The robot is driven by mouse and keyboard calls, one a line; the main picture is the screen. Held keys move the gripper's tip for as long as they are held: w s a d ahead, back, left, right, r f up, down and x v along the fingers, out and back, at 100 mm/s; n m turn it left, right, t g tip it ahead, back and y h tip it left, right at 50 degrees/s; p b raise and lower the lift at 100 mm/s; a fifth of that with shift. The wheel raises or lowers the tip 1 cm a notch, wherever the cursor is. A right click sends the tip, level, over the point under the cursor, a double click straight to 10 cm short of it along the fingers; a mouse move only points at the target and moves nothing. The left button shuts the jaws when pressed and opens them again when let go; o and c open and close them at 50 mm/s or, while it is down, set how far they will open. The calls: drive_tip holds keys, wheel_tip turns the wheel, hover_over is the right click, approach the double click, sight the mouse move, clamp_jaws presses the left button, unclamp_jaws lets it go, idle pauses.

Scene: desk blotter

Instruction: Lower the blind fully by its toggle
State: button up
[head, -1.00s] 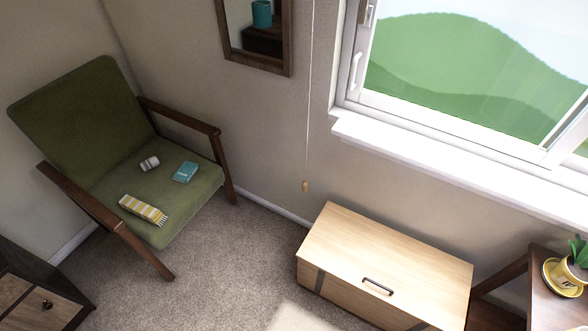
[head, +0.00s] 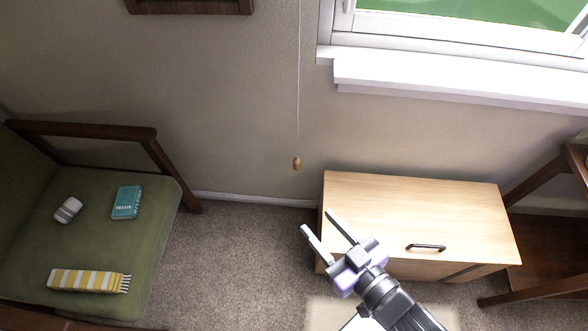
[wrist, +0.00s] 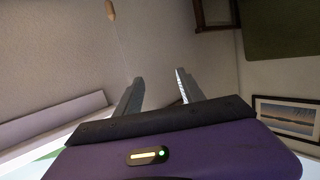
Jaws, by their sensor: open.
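The blind's toggle (head: 297,163) is a small tan wooden piece at the lower end of a thin pale cord (head: 298,80) that hangs along the wall, left of the window. The toggle also shows near the top of the wrist view (wrist: 110,10). The blind itself does not show in these frames. My gripper (head: 323,222) is open and empty. In the head view it is below and a little right of the toggle, in front of the wooden chest, apart from the toggle. In the wrist view my fingers (wrist: 157,88) have nothing between them.
A light wooden chest (head: 420,215) with a dark handle stands under the white window sill (head: 450,85). A green armchair (head: 95,240) stands at left, with a teal book (head: 126,202) and a striped cloth (head: 88,281) on it. Carpet lies clear between chair and chest.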

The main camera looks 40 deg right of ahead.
sight(298, 167)
drive_tip(key=w+d+f+m+h+b, duration=0.1)
drive_tip(key=w+d+f+h+b, duration=0.1)
drive_tip(key=w+d+f+b, duration=0.2)
drive_tip(key=w+d+f+m+h+b, duration=0.1)
drive_tip(key=w+d+f+b, duration=0.4)
drive_tip(key=w+f+b, duration=0.6)
drive_tip(key=w+d+f+m+h+b, duration=0.1)
drive_tip(key=w+d+f+h+b, duration=0.2)
drive_tip(key=w+f+b, duration=0.4)
drive_tip(key=shift+w+d+f+m+t+b, duration=0.15)
drive_tip(key=shift+d+f+b, duration=0.3)
drive_tip(key=shift+b, duration=0.6)
drive_tip(key=shift+d+f+m+t+b, duration=0.2)
drive_tip(key=shift+f+b, duration=0.3)
drive_tip(key=shift+b, duration=0.55)
drive_tip(key=shift+w+d+h, duration=0.3)
drive_tip(key=shift+w+d, duration=0.1)
drive_tip(key=x, duration=0.7)
drive_tip(key=shift+w, duration=0.25)
drive_tip(key=shift+d+r, duration=0.1)
clamp_jaws()
